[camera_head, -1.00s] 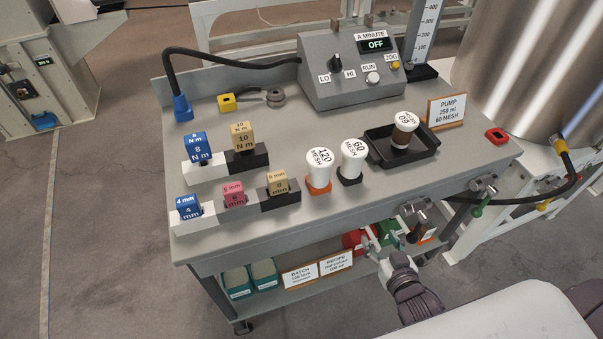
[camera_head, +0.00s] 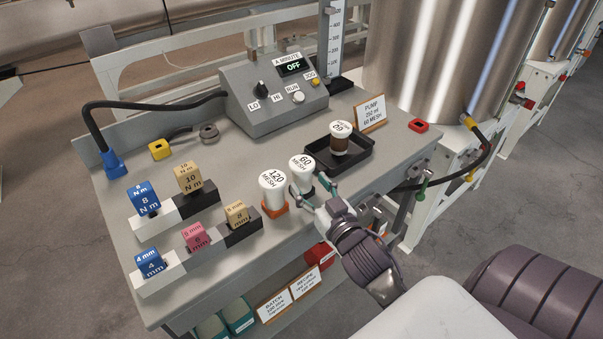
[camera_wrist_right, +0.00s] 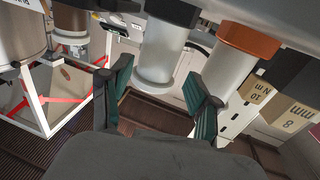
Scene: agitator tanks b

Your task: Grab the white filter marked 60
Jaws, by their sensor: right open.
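The white filter marked 60 (camera_head: 302,170) stands upright on the bench, its base partly hidden behind my gripper. In the wrist view, which looks upside down, this filter (camera_wrist_right: 159,52) with its black base shows between the fingers, apart from both. My right gripper (camera_head: 317,191) is open, close in front of the filter at the bench's front edge. Its green-padded fingers also show in the wrist view (camera_wrist_right: 160,95). My left gripper is not in view.
A white filter marked 120 (camera_head: 273,190) on an orange base stands close left of the 60 filter. A brown-bodied filter (camera_head: 340,140) stands in a black tray (camera_head: 322,157) behind. Labelled blocks (camera_head: 196,237) sit further left. A control box (camera_head: 272,97) stands at the back.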

